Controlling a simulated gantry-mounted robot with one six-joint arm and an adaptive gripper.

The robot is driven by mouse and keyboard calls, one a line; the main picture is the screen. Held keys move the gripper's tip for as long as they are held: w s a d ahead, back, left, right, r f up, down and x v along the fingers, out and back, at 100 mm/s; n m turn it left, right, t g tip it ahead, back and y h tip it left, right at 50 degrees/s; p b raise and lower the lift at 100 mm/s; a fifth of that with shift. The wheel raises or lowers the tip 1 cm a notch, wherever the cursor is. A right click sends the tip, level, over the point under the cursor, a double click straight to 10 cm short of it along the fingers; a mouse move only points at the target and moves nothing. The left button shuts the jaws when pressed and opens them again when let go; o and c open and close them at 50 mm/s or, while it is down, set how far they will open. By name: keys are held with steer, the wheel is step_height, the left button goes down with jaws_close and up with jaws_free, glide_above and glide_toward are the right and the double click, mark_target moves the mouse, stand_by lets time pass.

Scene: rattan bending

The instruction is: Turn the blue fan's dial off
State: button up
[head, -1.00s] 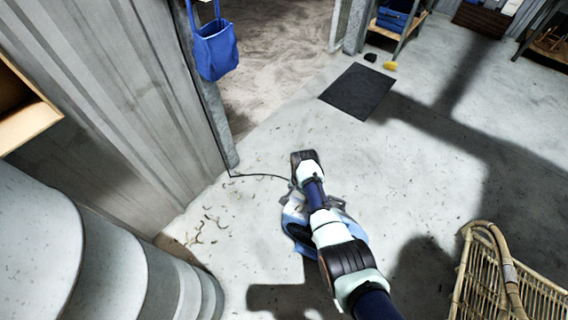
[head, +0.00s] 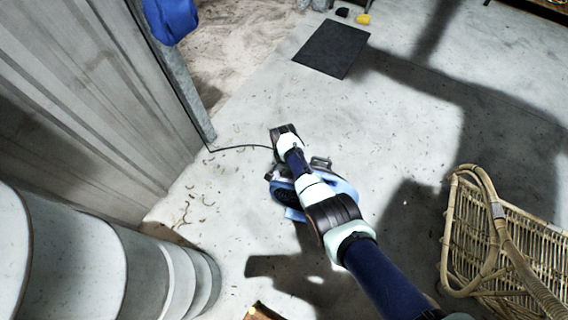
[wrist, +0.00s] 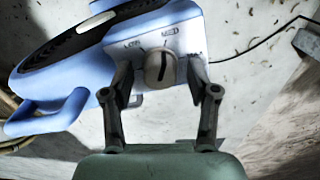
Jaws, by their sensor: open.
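The blue fan (head: 343,189) stands on the concrete floor under my arm, which hides much of it in the head view.
A black cord (head: 238,148) runs from the fan toward the corrugated wall (head: 110,100). Grey drums (head: 145,270) stand at lower left and a rattan basket (head: 520,240) at lower right. A dark mat (head: 332,48) lies on open floor behind.

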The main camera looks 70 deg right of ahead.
jaws_close()
steer(key=n, duration=0.5)
steer(key=shift+n, duration=0.3)
steer(key=n, duration=1.2)
steer(key=shift+s+n, duration=0.1)
steer(key=shift+n, duration=0.2)
steer(key=n, duration=0.5)
steer(key=shift+n, duration=0.3)
